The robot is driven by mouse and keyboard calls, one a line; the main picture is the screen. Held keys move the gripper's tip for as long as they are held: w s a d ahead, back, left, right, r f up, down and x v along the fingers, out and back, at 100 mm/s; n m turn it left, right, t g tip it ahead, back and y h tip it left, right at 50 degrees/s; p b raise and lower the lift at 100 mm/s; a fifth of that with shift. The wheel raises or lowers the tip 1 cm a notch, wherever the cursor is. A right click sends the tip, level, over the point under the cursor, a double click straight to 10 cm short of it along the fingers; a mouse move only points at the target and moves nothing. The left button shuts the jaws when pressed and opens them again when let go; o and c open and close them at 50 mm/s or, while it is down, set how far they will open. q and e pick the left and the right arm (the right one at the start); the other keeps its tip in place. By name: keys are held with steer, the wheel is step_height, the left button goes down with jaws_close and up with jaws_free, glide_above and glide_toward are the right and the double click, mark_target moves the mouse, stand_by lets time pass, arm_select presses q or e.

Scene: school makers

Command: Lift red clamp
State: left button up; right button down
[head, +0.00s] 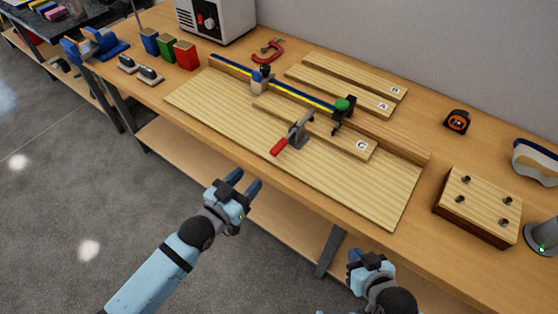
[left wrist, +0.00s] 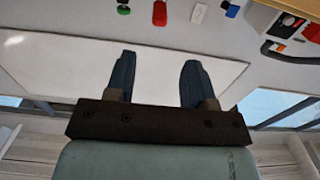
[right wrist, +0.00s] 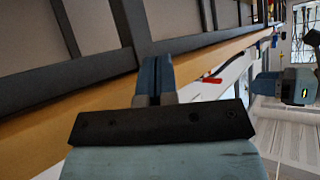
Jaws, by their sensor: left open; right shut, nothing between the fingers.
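A red C-shaped clamp (head: 268,51) lies on the workbench behind the fixture, in front of the white machine. A grey toggle clamp (head: 298,131) with a red handle (head: 279,146) stands on the wooden board. The red handle also shows in the right wrist view (right wrist: 212,80). My left gripper (head: 246,180) is open and empty in front of the bench's front edge, apart from both clamps; its spread fingers show in the left wrist view (left wrist: 156,75). My right gripper (head: 356,260) is shut and empty, lower right, in front of the bench.
The wooden board (head: 200,98) carries a blue and yellow bar (head: 305,97) and plank C (head: 335,137). Planks A (head: 330,92) and B (head: 350,74) lie behind it. Coloured boxes (head: 168,48) stand left.

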mark_target(285, 140)
arm_select(q)
steer(key=x, duration=1.3)
steer(key=shift+w+d, duration=0.25)
jaws_close()
